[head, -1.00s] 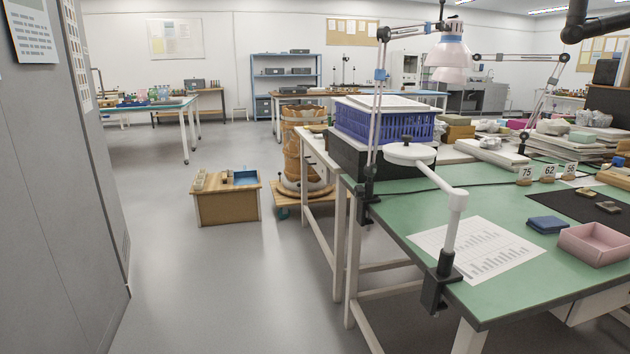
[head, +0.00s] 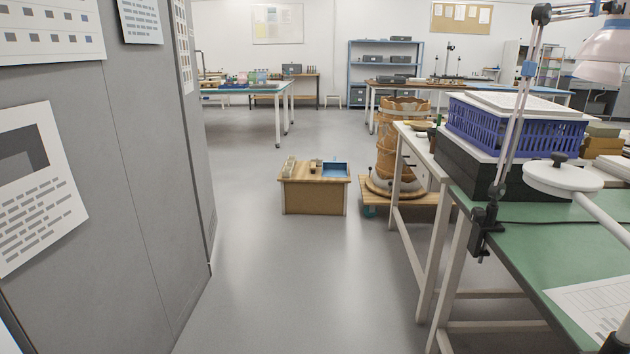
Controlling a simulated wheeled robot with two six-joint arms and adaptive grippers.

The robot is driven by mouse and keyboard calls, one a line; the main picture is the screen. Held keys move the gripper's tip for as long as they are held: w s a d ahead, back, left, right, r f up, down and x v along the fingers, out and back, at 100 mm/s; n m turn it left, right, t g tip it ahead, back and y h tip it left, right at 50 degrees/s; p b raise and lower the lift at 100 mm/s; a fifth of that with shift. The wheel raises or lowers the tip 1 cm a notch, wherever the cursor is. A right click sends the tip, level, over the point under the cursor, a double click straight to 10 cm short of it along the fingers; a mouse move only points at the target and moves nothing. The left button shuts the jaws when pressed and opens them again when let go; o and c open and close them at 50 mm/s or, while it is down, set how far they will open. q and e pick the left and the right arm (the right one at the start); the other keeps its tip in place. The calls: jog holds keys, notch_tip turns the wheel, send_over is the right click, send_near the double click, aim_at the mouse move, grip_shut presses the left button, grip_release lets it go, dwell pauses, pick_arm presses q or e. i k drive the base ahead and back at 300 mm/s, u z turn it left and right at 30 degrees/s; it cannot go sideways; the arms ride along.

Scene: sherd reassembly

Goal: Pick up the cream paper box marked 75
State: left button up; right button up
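I see no cream paper box marked 75 in the head view at this moment. The part of the green-topped bench (head: 535,235) where the number cards stood is outside the picture on the right. Neither of my grippers is in view.
Grey cabinets (head: 130,160) with posted sheets line the left. A low wooden box (head: 313,195) with a blue tray (head: 334,170) and a wooden barrel-like vessel (head: 395,150) stand ahead. A blue crate (head: 515,130) sits on the right bench. The grey floor (head: 290,270) between is clear.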

aim_at(287, 173)
jog(key=i, duration=5.75)
jog(key=z, duration=0.1)
